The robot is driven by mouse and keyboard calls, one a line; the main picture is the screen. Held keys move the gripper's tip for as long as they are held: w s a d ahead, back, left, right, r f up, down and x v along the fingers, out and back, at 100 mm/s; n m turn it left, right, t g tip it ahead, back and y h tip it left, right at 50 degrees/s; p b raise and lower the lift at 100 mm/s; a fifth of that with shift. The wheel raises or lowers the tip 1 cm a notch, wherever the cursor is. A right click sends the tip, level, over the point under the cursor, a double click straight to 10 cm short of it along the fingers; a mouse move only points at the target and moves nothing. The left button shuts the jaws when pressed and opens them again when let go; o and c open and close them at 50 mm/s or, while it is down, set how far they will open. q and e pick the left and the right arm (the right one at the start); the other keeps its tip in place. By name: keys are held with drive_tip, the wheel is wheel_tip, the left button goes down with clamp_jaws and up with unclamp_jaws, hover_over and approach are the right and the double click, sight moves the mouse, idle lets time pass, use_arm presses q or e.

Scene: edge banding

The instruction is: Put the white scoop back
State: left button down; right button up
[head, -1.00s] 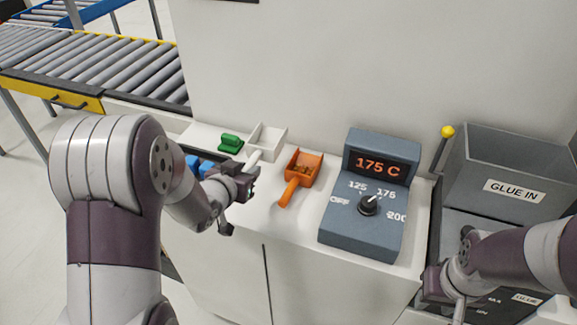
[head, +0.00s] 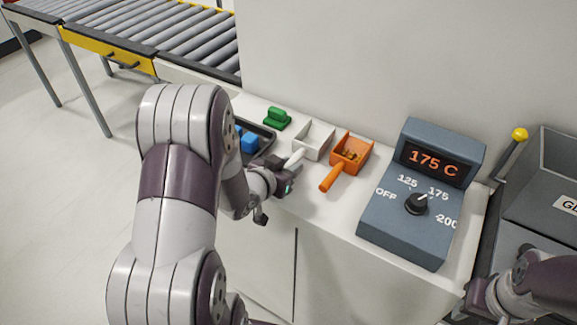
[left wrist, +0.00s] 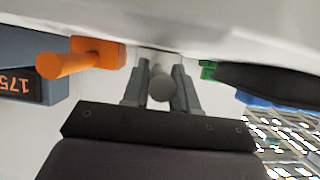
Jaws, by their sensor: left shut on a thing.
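The white scoop (head: 314,139) is on the white counter at the back, between the green block and the orange scoop. Its white handle points toward my left gripper (head: 284,176). In the left wrist view the round handle end (left wrist: 161,88) sits between the two fingers of my left gripper (left wrist: 161,80), which is shut on it. I cannot tell whether the scoop touches the counter. My right gripper (head: 478,300) is at the lower right; its fingers are not clear.
The orange scoop (head: 350,150) with small brown bits stands close to the right of the white one. A green block (head: 277,119) and a dark tray (head: 262,134) with blue pieces are to the left. The control box (head: 420,190) reads 175 C.

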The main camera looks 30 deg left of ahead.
use_arm(q)
drive_tip(key=c, duration=0.9)
unclamp_jaws()
drive_tip(key=shift+w+f, duration=0.2)
drive_tip(key=shift+s, duration=0.1)
drive_tip(key=shift+r+p, duration=0.35)
drive_tip(key=shift+r, duration=0.1)
drive_tip(key=p+v, duration=0.1)
drive_tip(key=v, duration=1)
drive_tip(key=s+d+f+g, duration=0.1)
drive_tip(key=s+d+g, duration=0.1)
drive_tip(key=d+g, duration=0.1)
drive_tip(key=s+d+f+g, duration=0.1)
drive_tip(key=s+d+g, duration=0.1)
drive_tip(key=d+g, duration=0.1)
drive_tip(key=s+d+f+g+y, duration=0.1)
drive_tip(key=s+d+g, duration=0.1)
drive_tip(key=g, duration=0.3)
drive_tip(key=shift+s+d+f+n+g, duration=0.15)
drive_tip(key=shift+d+n, duration=0.05)
drive_tip(key=shift+d, duration=0.15)
drive_tip(key=shift+s+d+f+n+g, duration=0.1)
drive_tip(key=shift+s+d+n+g, duration=0.1)
drive_tip(key=shift+d, duration=0.15)
